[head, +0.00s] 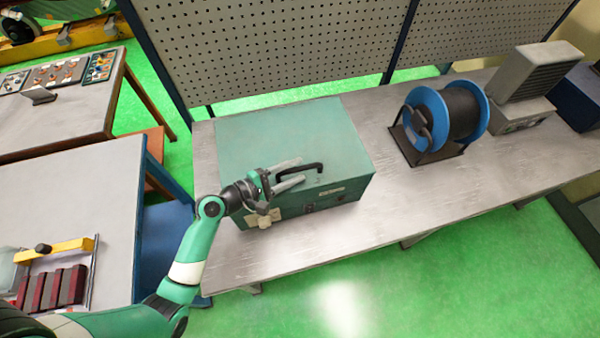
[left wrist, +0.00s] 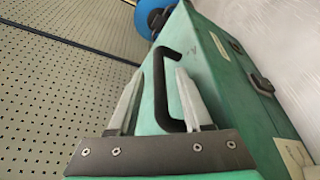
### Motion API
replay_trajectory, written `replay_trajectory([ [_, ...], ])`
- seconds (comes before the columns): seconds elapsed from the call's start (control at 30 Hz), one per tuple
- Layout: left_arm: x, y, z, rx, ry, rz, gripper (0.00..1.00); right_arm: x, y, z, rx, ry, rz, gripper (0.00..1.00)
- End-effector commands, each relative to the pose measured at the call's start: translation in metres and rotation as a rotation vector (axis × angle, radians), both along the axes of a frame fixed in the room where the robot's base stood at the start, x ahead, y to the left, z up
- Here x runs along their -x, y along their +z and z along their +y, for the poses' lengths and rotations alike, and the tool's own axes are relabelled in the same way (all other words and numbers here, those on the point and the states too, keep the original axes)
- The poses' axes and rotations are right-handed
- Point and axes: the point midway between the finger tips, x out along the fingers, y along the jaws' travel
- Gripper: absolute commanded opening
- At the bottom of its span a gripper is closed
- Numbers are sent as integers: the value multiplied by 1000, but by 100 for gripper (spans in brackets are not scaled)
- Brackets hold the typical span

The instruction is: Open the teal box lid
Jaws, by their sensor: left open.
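The teal box (head: 290,130) stands shut on the grey workbench, with its lid (head: 280,125) down. A black handle (head: 299,170) sits on the lid near the front edge, and it also shows in the left wrist view (left wrist: 163,88). My left gripper (head: 295,172) is open at the handle. In the left wrist view its two fingers (left wrist: 158,95) lie on either side of the handle's near part; I cannot tell whether they touch it. Latches (left wrist: 262,84) show on the box's front face. My right gripper is not in view.
A blue cable reel (head: 429,108) with black cable stands on the workbench (head: 400,190) right of the box, with a grey machine (head: 535,75) farther right. A perforated panel (head: 250,45) rises behind the bench. The bench between box and reel is clear.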

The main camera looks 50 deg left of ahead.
Motion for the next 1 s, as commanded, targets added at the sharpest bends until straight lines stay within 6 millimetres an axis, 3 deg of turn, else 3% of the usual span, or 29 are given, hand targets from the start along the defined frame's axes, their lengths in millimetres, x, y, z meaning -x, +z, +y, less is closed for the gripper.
replay_trajectory([
  [0.13,-17,-3,-3,0,-1,0,50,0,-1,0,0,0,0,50],
  [0.43,-20,-4,-4,0,1,0,50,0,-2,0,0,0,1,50],
  [0.7,-20,-4,-4,0,0,0,3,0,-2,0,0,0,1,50],
  [1.0,-20,-4,-4,0,0,0,0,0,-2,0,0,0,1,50],
])
